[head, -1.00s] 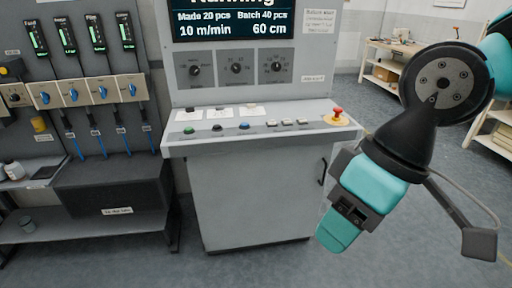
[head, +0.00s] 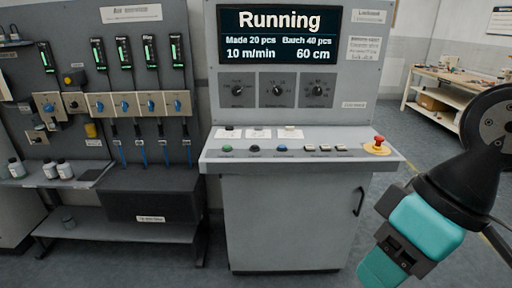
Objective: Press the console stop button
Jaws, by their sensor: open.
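The grey console (head: 290,215) stands in the middle of the head view, its screen (head: 279,34) reading "Running". On its sloped panel are a green button (head: 227,149), a black button (head: 254,149) and a blue button (head: 282,149). Their labels are too small to read. Several small pale buttons (head: 325,148) sit to their right, and a red mushroom button (head: 379,141) on a yellow base is at the panel's right end. My gripper (head: 383,268) is at the lower right, pointing down, open and empty, in front of the console and apart from it.
Three knobs (head: 278,90) sit below the screen. A door handle (head: 358,201) juts from the console's right front. A workbench (head: 440,88) is at the back right.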

